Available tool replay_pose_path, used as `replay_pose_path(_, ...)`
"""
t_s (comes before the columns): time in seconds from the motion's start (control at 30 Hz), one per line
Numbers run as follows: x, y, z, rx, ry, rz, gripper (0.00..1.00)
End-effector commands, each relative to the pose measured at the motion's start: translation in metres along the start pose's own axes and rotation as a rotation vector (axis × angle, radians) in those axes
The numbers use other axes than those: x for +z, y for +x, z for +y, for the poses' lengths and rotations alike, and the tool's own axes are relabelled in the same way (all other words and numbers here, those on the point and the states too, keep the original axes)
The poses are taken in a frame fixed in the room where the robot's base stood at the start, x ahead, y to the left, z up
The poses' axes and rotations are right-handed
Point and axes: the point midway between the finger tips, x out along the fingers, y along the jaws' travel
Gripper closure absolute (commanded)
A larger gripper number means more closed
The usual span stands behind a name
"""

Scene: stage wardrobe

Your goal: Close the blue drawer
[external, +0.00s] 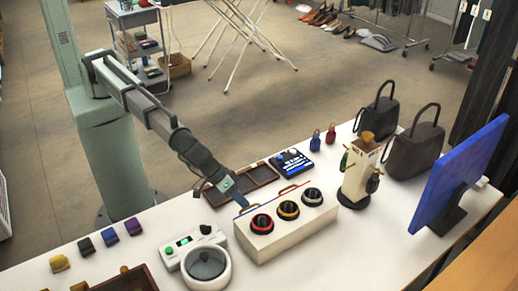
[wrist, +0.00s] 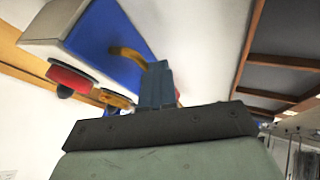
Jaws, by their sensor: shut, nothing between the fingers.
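The blue drawer shows in the wrist view as a blue panel (wrist: 100,38) with a curved wooden handle (wrist: 127,54), set against a white box. In the external view only a thin blue edge (external: 248,209) shows at the back left of the white box (external: 285,238); my gripper hides part of it. I cannot tell how far open the drawer is. My gripper (external: 241,203) points down at the box's back side, by the blue edge. In the wrist view my gripper (wrist: 156,82) is shut and empty, close beside the handle; contact is unclear.
Red (external: 262,223), yellow (external: 289,210) and silver (external: 312,196) knobs top the box. A brown tray (external: 255,177) lies behind my gripper.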

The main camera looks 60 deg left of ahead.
Motion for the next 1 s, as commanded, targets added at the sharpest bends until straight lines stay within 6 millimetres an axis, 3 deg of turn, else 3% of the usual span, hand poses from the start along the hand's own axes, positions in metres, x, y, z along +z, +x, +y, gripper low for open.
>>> replay_pose_path(0.27,0.000,-0.001,-0.001,0.011,0.000,0.000,1.00)
replay_pose_path(0.53,0.004,-0.019,-0.043,0.003,0.000,0.000,1.00)
replay_pose_path(0.8,0.003,-0.074,-0.039,0.004,0.000,0.000,1.00)
replay_pose_path(1.0,0.003,-0.101,-0.039,0.002,0.000,0.000,1.00)
